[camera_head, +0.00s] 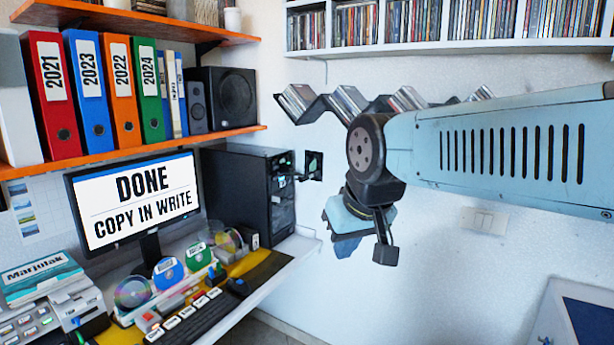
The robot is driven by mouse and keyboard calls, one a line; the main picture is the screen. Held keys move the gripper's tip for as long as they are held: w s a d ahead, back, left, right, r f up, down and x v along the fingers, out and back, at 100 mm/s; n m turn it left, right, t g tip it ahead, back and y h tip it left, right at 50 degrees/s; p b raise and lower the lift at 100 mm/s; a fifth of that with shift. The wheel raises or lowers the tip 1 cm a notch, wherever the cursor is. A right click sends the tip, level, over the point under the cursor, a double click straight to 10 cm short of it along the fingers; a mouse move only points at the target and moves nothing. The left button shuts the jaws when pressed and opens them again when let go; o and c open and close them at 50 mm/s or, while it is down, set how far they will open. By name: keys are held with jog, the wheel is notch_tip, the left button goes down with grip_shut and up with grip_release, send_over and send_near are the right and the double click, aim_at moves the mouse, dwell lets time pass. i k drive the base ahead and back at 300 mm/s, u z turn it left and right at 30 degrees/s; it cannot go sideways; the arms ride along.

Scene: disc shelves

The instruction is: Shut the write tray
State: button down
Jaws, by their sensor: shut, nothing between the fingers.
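The black computer tower (247,195) stands on the desk to the right of the monitor. A dark square piece (313,165) sticks out to the right of its front, joined by a thin part; it looks like an extended disc tray, but the labels are too small to read. My gripper (385,254) hangs below the wrist of my light blue arm, right of the tower and apart from it. Its dark fingers are together and hold nothing. The monitor (135,203) reads "DONE COPY IN WRITE".
Discs in coloured holders (168,272) and a keyboard (190,318) lie on the desk in front of the monitor. Binders (107,95) fill the orange shelf above. A zigzag wall rack (345,105) holds disc cases behind my arm. The space right of the desk is open.

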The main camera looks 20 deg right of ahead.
aim_at(302, 178)
jog(key=z, duration=0.05)
jog(key=i, duration=1)
jog(key=u, duration=0.05)
